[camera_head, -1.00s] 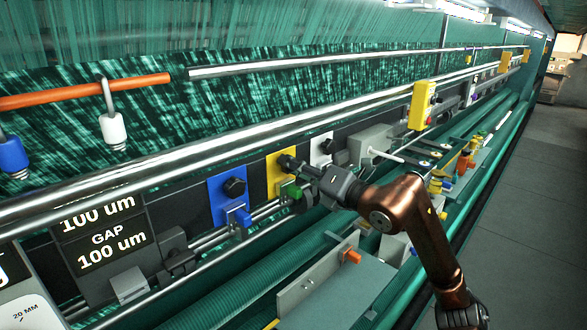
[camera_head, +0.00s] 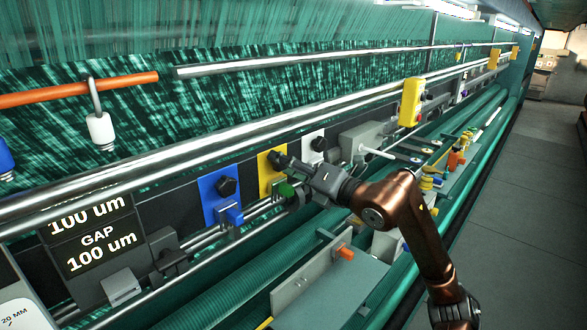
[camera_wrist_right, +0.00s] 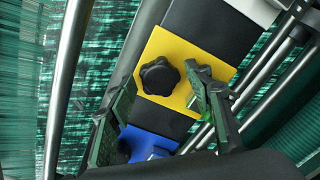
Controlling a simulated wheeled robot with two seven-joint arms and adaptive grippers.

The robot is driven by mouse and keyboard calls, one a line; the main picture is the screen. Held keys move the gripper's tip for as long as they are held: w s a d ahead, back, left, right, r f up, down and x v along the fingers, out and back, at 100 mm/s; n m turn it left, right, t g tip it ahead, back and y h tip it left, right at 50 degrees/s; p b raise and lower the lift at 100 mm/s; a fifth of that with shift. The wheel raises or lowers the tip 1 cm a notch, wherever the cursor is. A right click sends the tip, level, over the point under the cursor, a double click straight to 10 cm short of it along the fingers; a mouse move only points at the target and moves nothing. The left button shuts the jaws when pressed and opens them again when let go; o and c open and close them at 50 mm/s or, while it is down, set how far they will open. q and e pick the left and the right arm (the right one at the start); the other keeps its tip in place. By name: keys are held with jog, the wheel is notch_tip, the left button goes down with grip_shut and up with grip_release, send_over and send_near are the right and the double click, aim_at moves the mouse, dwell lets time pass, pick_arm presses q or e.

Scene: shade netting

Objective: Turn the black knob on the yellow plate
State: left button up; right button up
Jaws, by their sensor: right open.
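The yellow plate (camera_head: 265,180) is on the dark rail of the machine, between a blue plate and a white plate. It also shows in the wrist view (camera_wrist_right: 168,46). Its black lobed knob (camera_wrist_right: 159,76) shows clearly in the wrist view. In the head view the knob is partly lost against my right gripper (camera_head: 284,174). My right gripper (camera_wrist_right: 162,82) is open, with one finger left of the knob and the other right of it. The knob lies between the fingers in the picture; I see no contact. My left gripper is out of view.
The blue plate (camera_head: 211,187) with its own black knob (camera_head: 227,187) is close on the left, the white plate (camera_head: 311,158) on the right. A long metal bar (camera_head: 150,168) runs above the plates. Rails and a grey tray (camera_head: 335,292) lie below.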

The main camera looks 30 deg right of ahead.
jog(key=v, duration=1.2)
jog(key=shift+d, duration=0.1)
